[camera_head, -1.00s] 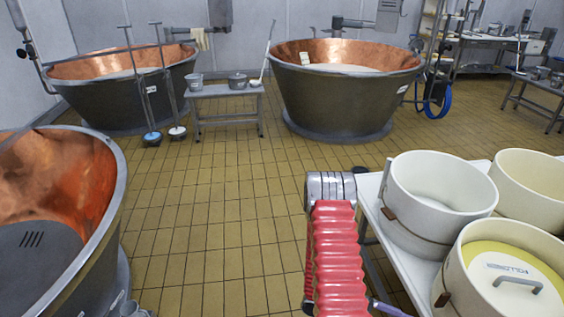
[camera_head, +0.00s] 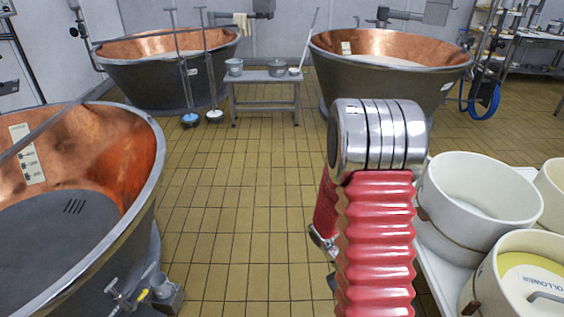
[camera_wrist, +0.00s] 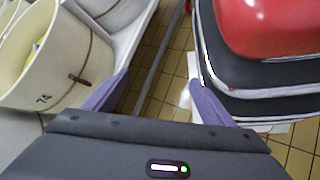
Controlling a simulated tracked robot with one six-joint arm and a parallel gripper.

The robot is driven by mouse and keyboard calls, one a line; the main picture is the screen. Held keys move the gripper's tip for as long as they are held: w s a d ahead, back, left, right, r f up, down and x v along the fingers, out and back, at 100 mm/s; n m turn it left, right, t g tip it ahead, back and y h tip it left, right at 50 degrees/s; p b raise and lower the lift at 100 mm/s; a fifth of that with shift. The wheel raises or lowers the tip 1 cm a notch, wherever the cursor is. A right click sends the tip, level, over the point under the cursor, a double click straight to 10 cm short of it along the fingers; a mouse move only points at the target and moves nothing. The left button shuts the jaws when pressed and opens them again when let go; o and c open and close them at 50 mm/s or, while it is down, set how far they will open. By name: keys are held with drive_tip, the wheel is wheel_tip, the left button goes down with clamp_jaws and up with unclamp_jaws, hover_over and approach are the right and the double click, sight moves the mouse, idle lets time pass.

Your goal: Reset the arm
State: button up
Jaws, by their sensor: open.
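My arm, with red ribbed sleeves and a silver joint, stands up at the right of centre in the head view. In the wrist view, my gripper (camera_wrist: 158,95) shows two purple fingers spread wide apart. Nothing is between them but tiled floor and a grey table leg behind. In the head view, the fingers cannot be made out behind the arm. A cream round mould (camera_wrist: 45,55) marked with a number stands just left of the left finger in the wrist view. My red and black arm part is close on the right there.
Copper vats stand near left (camera_head: 90,180), back left (camera_head: 165,75) and back right (camera_head: 385,75). A small bench (camera_head: 265,82) holds pots. Tiled floor is open at centre.

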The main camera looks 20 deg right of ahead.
drive_tip(key=w+a+r+n+t+y, duration=0.2)
drive_tip(key=w+a+r+t, duration=0.65)
drive_tip(key=a+r, duration=0.55)
drive_tip(key=a+r+n+t+y, duration=0.1)
drive_tip(key=a+r+t, duration=0.5)
drive_tip(key=r, duration=0.8)
drive_tip(key=shift+a, duration=1.5)
drive_tip(key=shift+f, duration=0.1)
